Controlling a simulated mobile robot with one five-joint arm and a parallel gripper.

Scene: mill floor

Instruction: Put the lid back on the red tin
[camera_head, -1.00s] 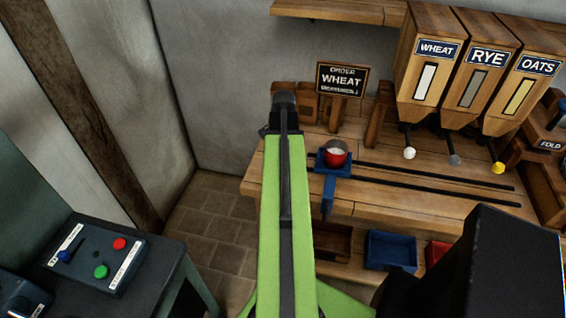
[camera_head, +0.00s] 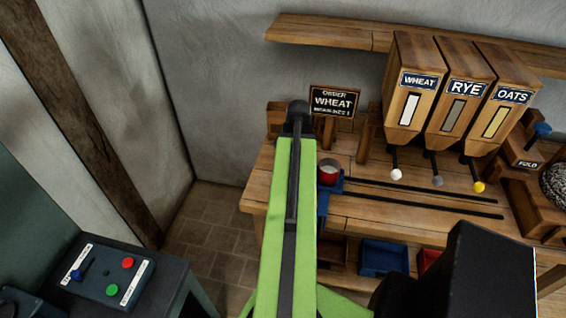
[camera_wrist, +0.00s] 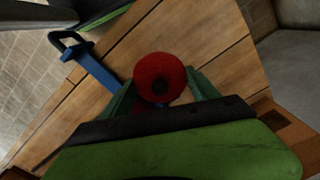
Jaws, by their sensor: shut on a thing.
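The red tin (camera_head: 328,174) stands open on the blue carriage (camera_head: 322,206) on the wooden bench, with pale stuff inside. My arm partly covers the carriage in the head view. In the wrist view my gripper (camera_wrist: 160,80) has its two green fingers on either side of a round red lid (camera_wrist: 160,66) with a dark centre, and is shut on it. The lid hides most of what lies beneath; a small red patch below it may be the tin. The blue carriage handle (camera_wrist: 70,42) shows at upper left. In the head view the fingers and lid are hidden behind my arm.
Wheat (camera_head: 411,100), rye (camera_head: 457,110) and oats (camera_head: 502,113) hoppers stand at the back right. An order sign (camera_head: 334,102) reads WHEAT. Dark rails (camera_head: 425,204) cross the bench. A blue bin (camera_head: 384,257) sits below. A button box (camera_head: 108,275) stands at lower left.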

